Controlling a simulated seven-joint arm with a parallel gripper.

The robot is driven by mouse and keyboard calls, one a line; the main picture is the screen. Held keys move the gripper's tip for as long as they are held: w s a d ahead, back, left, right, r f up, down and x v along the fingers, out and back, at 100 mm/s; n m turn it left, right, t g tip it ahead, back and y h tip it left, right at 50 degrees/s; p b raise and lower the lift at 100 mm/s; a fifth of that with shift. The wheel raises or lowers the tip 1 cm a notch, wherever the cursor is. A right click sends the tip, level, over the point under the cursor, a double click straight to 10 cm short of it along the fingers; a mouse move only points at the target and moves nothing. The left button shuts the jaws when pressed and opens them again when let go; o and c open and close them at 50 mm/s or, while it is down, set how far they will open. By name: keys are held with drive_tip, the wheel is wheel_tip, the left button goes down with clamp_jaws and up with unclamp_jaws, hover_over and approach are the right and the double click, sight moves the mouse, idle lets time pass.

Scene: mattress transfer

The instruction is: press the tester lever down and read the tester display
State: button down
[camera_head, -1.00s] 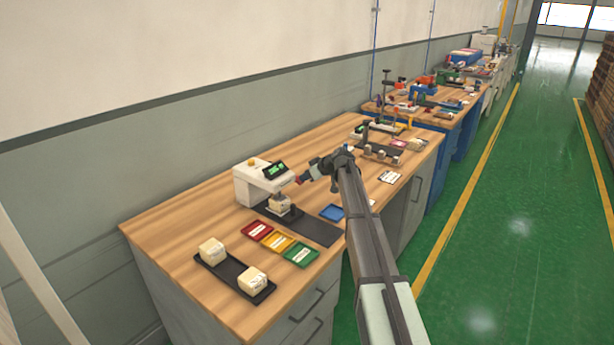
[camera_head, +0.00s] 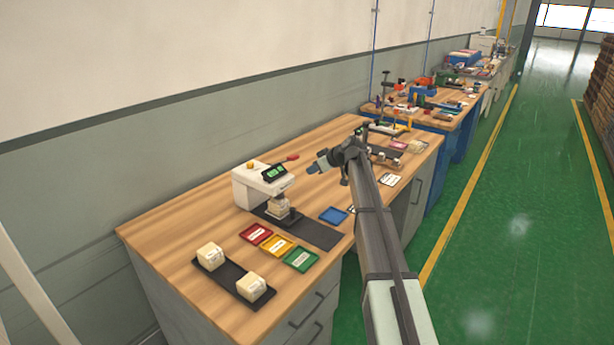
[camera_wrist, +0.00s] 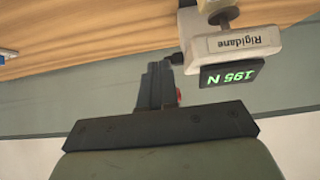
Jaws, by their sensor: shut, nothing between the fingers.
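The tester (camera_head: 258,185) is a white machine on the wooden bench in the head view. Its dark display (camera_head: 274,172) has green figures. In the wrist view the display (camera_wrist: 230,77) is upside down and appears to read 195 N. The lever's red knob (camera_head: 293,157) is raised, above the display's level; a red bit also shows beside my fingers in the wrist view. A pale block (camera_head: 279,207) sits under the tester's press head. My gripper (camera_head: 312,169) is shut and empty, right of the tester and below the knob, apart from it. Its fingers show in the wrist view (camera_wrist: 155,85).
Red (camera_head: 256,233), yellow (camera_head: 277,245) and green (camera_head: 300,259) trays lie in front of the tester. A black tray (camera_head: 232,278) holds two pale blocks. A blue tray (camera_head: 333,215) lies right. Fixtures stand behind my arm.

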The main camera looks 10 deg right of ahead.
drive_tip(key=v, duration=0.7)
drive_tip(key=shift+r, duration=0.35)
